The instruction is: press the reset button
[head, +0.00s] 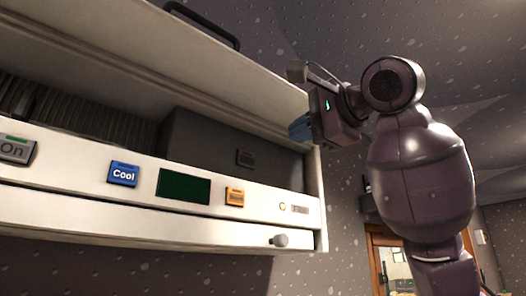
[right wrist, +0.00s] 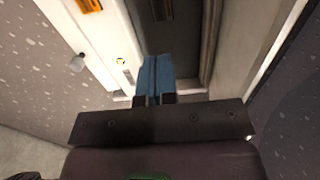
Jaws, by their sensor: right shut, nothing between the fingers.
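A white wall unit carries a row of controls on its front panel (head: 70,165). They are a grey "On" switch (head: 16,150), a blue "Cool" button (head: 123,173), a dark green display (head: 184,187), an orange button (head: 234,197) and a small round control (head: 282,207) beside a small plate (head: 300,209). I cannot read which one is the reset button. My right gripper (head: 300,127) is shut and empty, above the panel's right end and apart from the controls. In the right wrist view, its blue fingers (right wrist: 154,75) are together; the orange button (right wrist: 89,5) and round control (right wrist: 121,61) lie left of them.
A grey knob (head: 279,240) sticks out below the panel at its right end. An open lid (head: 150,50) with a dark handle (head: 200,20) rises above the recess. A dark box (head: 210,140) is inside the recess. The room right of the unit is open.

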